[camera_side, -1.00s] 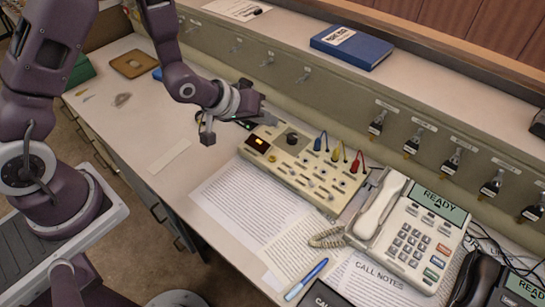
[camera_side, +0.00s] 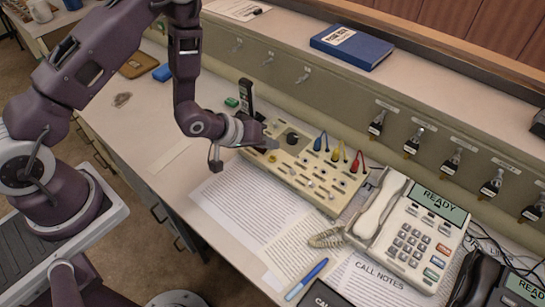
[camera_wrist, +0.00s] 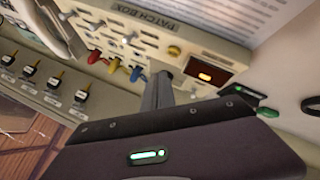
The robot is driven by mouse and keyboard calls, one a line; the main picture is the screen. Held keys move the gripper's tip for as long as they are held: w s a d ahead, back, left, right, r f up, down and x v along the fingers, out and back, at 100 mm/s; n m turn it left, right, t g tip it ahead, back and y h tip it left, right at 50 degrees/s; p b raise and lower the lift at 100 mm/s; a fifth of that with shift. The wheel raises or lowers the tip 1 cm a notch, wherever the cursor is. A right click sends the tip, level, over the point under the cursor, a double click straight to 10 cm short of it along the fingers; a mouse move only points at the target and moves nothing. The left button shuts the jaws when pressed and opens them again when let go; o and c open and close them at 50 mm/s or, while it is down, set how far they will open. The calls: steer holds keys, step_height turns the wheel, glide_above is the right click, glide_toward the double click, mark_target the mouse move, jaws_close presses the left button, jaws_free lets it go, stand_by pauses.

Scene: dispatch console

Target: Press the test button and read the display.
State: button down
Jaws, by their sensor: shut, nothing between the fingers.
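The beige patch box (camera_side: 318,186) lies on the desk. Its small display (camera_wrist: 206,76) glows orange in the wrist view, too small to read; my gripper hides it in the side view. A yellow round button (camera_wrist: 174,50) is beside the display; it also shows in the side view (camera_side: 272,158). I cannot read any label marking the test button. My gripper (camera_side: 272,144) is shut and empty over the display end of the box. In the wrist view its fingers (camera_wrist: 162,78) point at the box beside the display. I cannot tell whether they touch it.
Blue, yellow and red plugs (camera_side: 337,152) stand along the box's back edge. A dark knob (camera_side: 291,139) is right beside my gripper. A phone (camera_side: 412,232) is at the right. Printed sheets (camera_side: 240,203) lie in front of the box, with a blue pen (camera_side: 306,279).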

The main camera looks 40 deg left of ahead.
mark_target(269, 159)
steer(key=shift+f, duration=1)
steer(key=shift+f, duration=0.15)
stand_by(1.2)
steer(key=shift+f, duration=0.25)
steer(key=shift+f, duration=0.4)
stand_by(0.5)
steer(key=shift+r, duration=0.8)
steer(key=shift+r, duration=2.55)
